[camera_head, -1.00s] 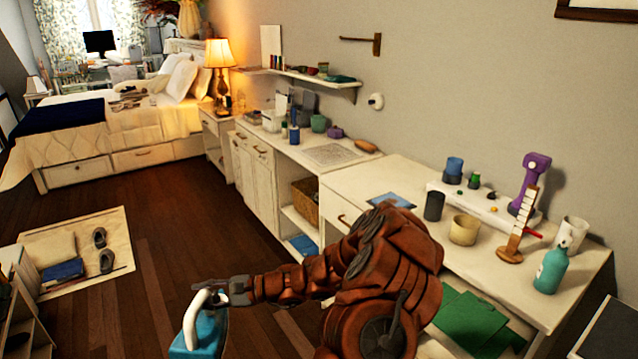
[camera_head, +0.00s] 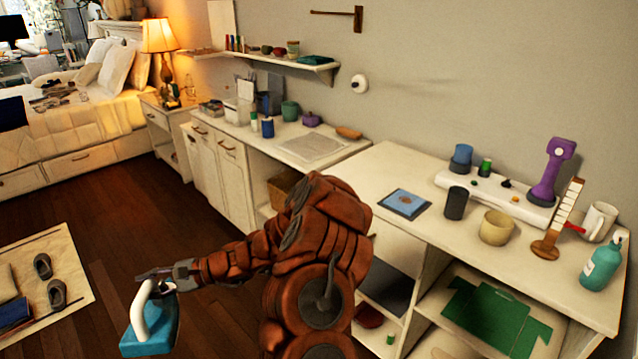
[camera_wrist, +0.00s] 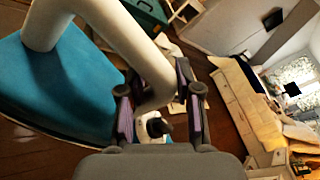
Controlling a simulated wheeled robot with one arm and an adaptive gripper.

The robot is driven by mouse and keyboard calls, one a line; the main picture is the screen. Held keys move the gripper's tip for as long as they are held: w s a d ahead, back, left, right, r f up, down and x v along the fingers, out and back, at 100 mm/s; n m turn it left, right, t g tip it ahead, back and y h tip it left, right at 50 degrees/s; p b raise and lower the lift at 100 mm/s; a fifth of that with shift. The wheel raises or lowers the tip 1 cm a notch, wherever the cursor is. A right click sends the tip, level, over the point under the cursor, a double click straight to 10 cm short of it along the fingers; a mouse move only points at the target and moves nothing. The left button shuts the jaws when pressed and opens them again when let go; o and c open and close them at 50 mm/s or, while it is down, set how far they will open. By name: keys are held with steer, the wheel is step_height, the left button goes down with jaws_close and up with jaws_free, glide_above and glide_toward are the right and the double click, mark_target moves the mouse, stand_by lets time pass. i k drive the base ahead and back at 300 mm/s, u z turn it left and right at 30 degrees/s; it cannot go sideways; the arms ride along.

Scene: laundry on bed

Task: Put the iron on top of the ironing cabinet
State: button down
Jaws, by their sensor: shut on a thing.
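The iron (camera_head: 150,333) has a teal body and a white loop handle. It hangs at the lower left of the head view, above the dark floor. My gripper (camera_head: 165,284) is shut on its white handle. In the wrist view, the fingers of my gripper (camera_wrist: 158,95) sit on both sides of the handle, and the teal iron body (camera_wrist: 65,85) fills the left. A white cabinet (camera_head: 228,165) with doors stands along the wall, with a pale flat panel on its top; I cannot tell for certain that it is the ironing cabinet.
A white desk (camera_head: 375,185) at the right holds cups, a purple device and a teal bottle (camera_head: 601,262). A lamp (camera_head: 160,45) stands on a nightstand beside the bed (camera_head: 75,130). A mat (camera_head: 75,262) with shoes lies at the left. Bare floor (camera_head: 125,215) lies between.

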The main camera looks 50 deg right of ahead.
mark_target(360, 178)
steer(key=i, duration=3.7)
steer(key=z, duration=3.6)
